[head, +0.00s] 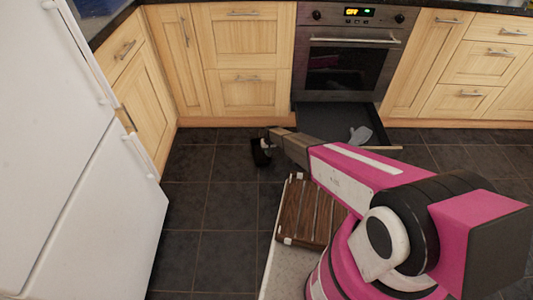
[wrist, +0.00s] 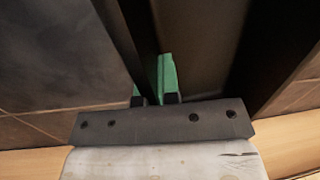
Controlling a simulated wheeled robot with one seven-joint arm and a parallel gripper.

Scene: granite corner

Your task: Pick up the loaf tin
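The loaf tin (head: 260,152) is a small black shape at the end of my arm in the head view, in front of the cabinets. In the wrist view its dark walls and brownish-grey inside (wrist: 205,45) fill much of the picture, very close. My gripper (wrist: 154,88) has green fingertips, one on each side of a dark wall of the tin; the left tip is mostly hidden behind that wall. The gripper looks shut on the wall. In the head view my gripper (head: 266,138) is small and partly merges with the tin. I cannot tell whether the tin touches the floor.
A drawer (head: 325,122) under the oven (head: 345,65) stands open with a grey object (head: 360,134) at its edge. Wooden cabinets (head: 248,50) line the back. A white fridge (head: 75,170) stands at left. Dark floor tiles (head: 215,210) are clear between the fridge and my base.

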